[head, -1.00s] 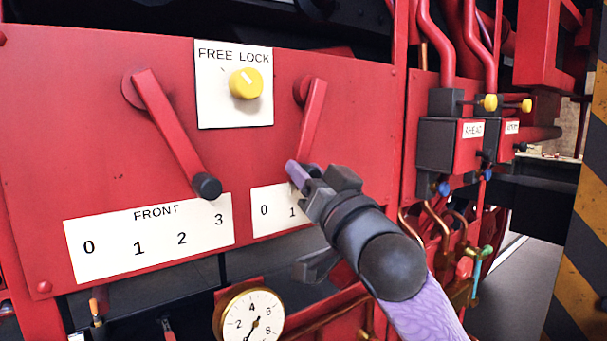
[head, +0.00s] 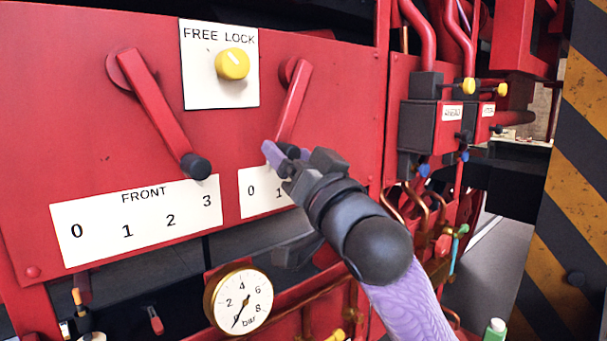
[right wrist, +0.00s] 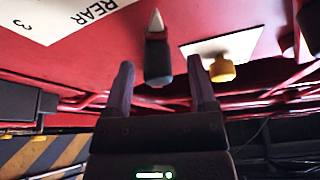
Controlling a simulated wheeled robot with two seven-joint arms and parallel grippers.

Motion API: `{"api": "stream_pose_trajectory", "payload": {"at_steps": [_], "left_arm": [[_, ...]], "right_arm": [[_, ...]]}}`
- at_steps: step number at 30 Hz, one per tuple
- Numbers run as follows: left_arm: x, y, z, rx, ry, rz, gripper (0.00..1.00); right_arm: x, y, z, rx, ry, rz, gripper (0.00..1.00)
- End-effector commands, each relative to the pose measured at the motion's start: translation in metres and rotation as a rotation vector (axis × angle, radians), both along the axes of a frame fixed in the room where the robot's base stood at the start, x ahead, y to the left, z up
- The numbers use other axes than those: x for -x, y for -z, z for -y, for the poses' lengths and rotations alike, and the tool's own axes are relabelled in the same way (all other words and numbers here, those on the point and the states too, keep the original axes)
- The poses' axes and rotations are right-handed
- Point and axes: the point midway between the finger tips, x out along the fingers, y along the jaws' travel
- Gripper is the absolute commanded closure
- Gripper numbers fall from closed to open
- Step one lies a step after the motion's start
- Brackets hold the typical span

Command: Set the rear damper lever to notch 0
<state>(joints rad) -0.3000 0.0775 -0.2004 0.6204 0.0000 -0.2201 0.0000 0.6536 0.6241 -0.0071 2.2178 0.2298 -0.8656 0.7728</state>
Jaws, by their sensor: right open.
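The rear damper lever (head: 293,100) is the right-hand red lever on the red panel. It hangs down and slightly left, its end above the area between 0 and 1 on its number plate (head: 251,192); the gripper hides the plate's right part. My right gripper (head: 286,152) is at the lever's lower end. In the right wrist view, its two fingers stand apart on either side of the dark lever knob (right wrist: 158,62), with gaps on both sides. The plate marked REAR (right wrist: 75,20) shows upper left there. My left gripper is not in view.
The front lever (head: 160,110) points at the 3 end of the FRONT plate (head: 140,225). A yellow FREE/LOCK knob (head: 232,64) sits between the levers. A pressure gauge (head: 238,300) is below; valve boxes (head: 432,130) and pipes stand right. A striped post (head: 570,210) is far right.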

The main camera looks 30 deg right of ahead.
Motion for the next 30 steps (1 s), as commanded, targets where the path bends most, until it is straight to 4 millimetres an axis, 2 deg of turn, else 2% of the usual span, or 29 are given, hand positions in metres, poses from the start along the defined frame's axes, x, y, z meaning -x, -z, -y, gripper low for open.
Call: {"api": "stream_pose_trajectory", "payload": {"at_steps": [1,6,9,12,15,30], "left_arm": [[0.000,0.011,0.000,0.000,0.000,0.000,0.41],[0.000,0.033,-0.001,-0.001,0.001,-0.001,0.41],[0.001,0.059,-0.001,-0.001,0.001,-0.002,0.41],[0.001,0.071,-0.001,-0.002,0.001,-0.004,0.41],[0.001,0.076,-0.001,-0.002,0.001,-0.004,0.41],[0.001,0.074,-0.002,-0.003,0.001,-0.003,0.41]], "right_arm": [[0.010,0.010,0.000,0.003,-0.001,0.001,0.27],[0.055,0.030,0.001,0.004,-0.001,0.002,0.27],[0.065,0.036,0.002,0.002,-0.002,0.008,0.27],[0.072,0.036,0.002,0.001,-0.002,0.005,0.27],[0.077,0.035,0.002,0.001,-0.001,0.003,0.27],[0.077,0.032,0.002,0.000,-0.001,0.000,0.27]]}}
